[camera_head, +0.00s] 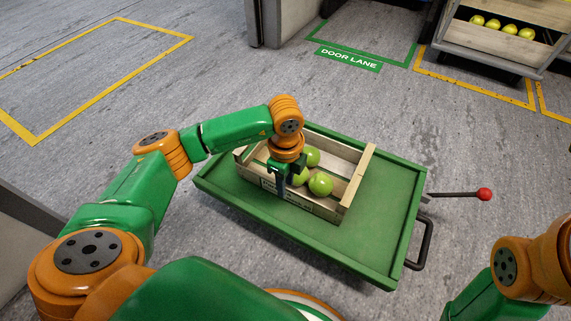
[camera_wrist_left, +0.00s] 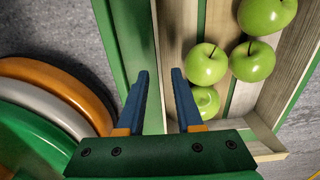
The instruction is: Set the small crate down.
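The small wooden crate (camera_head: 357,180) stands on the green cart (camera_head: 384,220), with several green apples (camera_head: 320,184) inside. It also shows in the left wrist view (camera_wrist_left: 176,30), apples at its right. My left gripper (camera_head: 281,188) is over the crate's near long side, pointing down. In the left wrist view my left gripper's (camera_wrist_left: 160,80) blue fingers are apart, with the edge of the crate's side wall between or just under them. I cannot tell whether they touch the wall. My right gripper is out of view; only part of my right arm shows at bottom right.
The cart has a raised rim, a black handle (camera_head: 425,243) and a rod with a red knob (camera_head: 484,194). Bare deck shows right of the crate. A rack (camera_head: 490,48) with apples stands at top right. The floor holds yellow outlines and a green door lane sign (camera_head: 348,58).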

